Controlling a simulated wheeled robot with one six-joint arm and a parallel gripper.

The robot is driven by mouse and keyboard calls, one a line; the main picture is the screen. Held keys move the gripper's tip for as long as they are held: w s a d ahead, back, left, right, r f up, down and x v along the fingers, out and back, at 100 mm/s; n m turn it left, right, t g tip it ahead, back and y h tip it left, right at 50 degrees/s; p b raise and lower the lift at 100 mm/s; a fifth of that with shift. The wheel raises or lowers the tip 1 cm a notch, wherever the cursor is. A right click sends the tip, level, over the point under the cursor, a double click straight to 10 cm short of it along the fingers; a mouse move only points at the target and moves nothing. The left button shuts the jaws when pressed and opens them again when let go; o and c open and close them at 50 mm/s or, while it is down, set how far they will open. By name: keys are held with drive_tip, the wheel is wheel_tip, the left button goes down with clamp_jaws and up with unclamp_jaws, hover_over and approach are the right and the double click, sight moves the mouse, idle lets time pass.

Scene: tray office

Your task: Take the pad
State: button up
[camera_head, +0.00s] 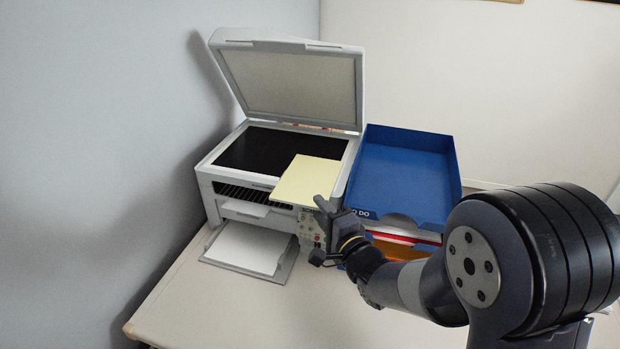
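A pale yellow pad (306,180) lies flat at the front right of the printer (208,172). It covers part of the dark scanner glass (262,150) and of the front rim. My gripper (320,231) is in front of the printer's right front corner, just below and right of the pad's near edge. Its two dark fingers are spread wide apart, with nothing seen between them. The upper finger overlaps the pad's near right corner in the picture; I cannot tell whether it touches.
The printer's lid (290,85) stands open behind the glass. White paper lies in its output tray (281,275). A blue tray (405,140) marked "TO DO" stands close on the right, above red and orange contents. Bare table (190,310) lies in front.

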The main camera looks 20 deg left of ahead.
sight(310, 200)
drive_tip(key=shift+f+p+x, duration=0.2)
drive_tip(key=shift+x, duration=1.1)
drive_tip(key=shift+f+p+x, duration=0.15)
drive_tip(key=shift+p+x, duration=0.05)
drive_tip(key=shift+x, duration=1.1)
drive_tip(key=shift+s+a, duration=0.15)
drive_tip(key=shift+s, duration=0.05)
drive_tip(key=shift+c, duration=0.3)
clamp_jaws()
